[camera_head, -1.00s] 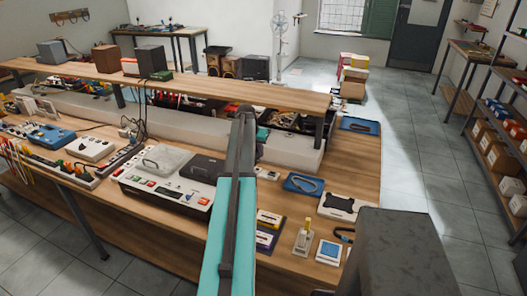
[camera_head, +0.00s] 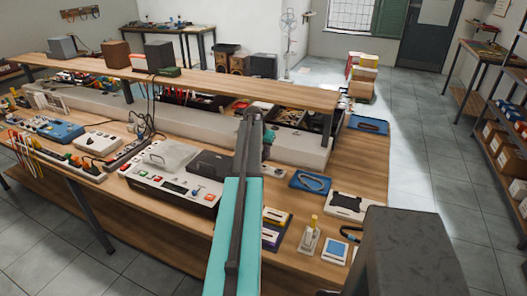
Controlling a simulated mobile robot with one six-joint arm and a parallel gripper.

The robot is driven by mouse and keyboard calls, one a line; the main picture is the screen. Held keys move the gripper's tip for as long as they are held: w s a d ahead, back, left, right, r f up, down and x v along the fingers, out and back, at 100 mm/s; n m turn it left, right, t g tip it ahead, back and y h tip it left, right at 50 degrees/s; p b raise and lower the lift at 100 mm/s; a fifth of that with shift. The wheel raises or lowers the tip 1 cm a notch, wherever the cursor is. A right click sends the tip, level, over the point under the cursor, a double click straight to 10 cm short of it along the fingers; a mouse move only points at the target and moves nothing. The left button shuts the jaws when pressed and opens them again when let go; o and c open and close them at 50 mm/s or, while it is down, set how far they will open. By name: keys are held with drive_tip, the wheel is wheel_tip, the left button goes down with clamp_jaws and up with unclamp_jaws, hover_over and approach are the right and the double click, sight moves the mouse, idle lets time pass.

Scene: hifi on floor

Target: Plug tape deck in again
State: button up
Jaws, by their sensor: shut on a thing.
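The tape deck (camera_head: 174,186) is a pale, wide unit with coloured buttons on its front and a grey lid on top. It lies flat on the wooden workbench (camera_head: 355,258), left of my arm. A dark strip (camera_head: 126,155), seemingly a power strip, lies just left of the deck, with dark cables (camera_head: 151,105) rising behind it toward the shelf. Which plug belongs to the deck, and where it is, I cannot tell. My teal and dark grey arm reaches up the middle of the picture. My gripper is hidden behind it, so its fingers and anything in them do not show.
A raised wooden shelf (camera_head: 215,85) runs along the bench. A dark box (camera_head: 210,165) adjoins the deck. Blue trays (camera_head: 309,182), cassettes (camera_head: 276,216) and small bottles (camera_head: 311,237) lie right of my arm. A large dark grey block (camera_head: 408,255) fills the lower right.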

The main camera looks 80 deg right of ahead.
sight(263, 159)
drive_tip(key=shift+f+b, duration=0.35)
drive_tip(key=shift+f, duration=0.8)
drive_tip(key=shift+f+b, duration=0.7)
drive_tip(key=shift+f, duration=0.3)
idle(4.2)
drive_tip(key=o, duration=1.1)
drive_tip(key=shift+c, duration=0.2)
drive_tip(key=b+v, duration=0.3)
drive_tip(key=v, duration=1)
drive_tip(key=shift+a+r, duration=0.15)
drive_tip(key=shift+r, duration=0.2)
